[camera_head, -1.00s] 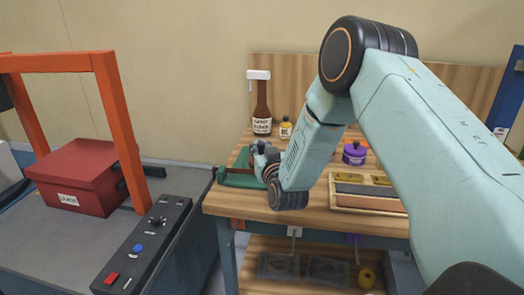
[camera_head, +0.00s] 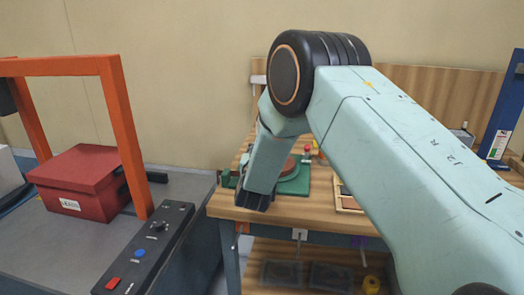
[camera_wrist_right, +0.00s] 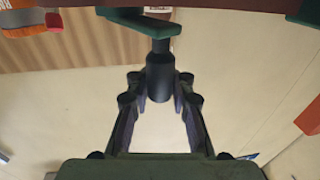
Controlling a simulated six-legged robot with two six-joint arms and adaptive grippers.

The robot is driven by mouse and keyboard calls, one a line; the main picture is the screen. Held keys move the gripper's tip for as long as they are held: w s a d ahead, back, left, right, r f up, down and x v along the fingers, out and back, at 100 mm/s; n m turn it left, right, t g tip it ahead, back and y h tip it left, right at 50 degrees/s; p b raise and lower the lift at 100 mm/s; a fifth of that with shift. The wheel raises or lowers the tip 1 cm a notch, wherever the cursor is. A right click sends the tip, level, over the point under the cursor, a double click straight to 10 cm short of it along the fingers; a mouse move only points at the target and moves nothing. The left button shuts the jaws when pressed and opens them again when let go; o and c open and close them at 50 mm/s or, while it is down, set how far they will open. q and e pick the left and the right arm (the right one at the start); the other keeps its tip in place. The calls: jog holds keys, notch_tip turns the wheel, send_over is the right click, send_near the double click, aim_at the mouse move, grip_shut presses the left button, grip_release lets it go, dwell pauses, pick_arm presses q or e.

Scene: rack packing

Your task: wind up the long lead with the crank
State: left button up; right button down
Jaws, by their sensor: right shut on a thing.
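The winder's green base (camera_head: 293,187) sits on the wooden bench, with a reddish-brown round reel (camera_head: 290,168) on it. My right arm covers the left part of the winder in the head view. In the right wrist view the dark green crank arm (camera_wrist_right: 140,24) carries a black handle (camera_wrist_right: 160,76). My right gripper (camera_wrist_right: 160,92) is shut on that handle, with a finger on each side of it. The lead cannot be made out. My left gripper is not in view.
A red box (camera_head: 82,182) stands under an orange frame (camera_head: 124,140) on the left. A black control panel (camera_head: 150,248) is in front of it. A wooden tray (camera_head: 347,198) lies to the right of the winder, partly behind my arm. A blue post (camera_head: 504,115) stands at far right.

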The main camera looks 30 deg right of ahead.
jog(key=shift+w+a+f+m+g+h+b, duration=0.15)
jog(key=shift+w+a+m+g+h+b, duration=0.15)
jog(key=shift+m+g+h, duration=0.3)
jog(key=shift+w+a+f+m+g+h+b, duration=0.1)
jog(key=shift+w+m+g+h+b, duration=0.1)
jog(key=shift+w+m+g+h, duration=0.3)
dwell(0.9)
jog(key=shift+w+d+r+m+g+h+b, duration=0.1)
jog(key=shift+w+m+g+h+b, duration=0.3)
jog(key=shift+m+g+h, duration=0.4)
jog(key=shift+w+d+r+m+g+h+b, duration=0.1)
jog(key=shift+w+m+g+h+b, duration=0.15)
jog(key=shift+m+g+h+b, duration=0.45)
dwell(4.5)
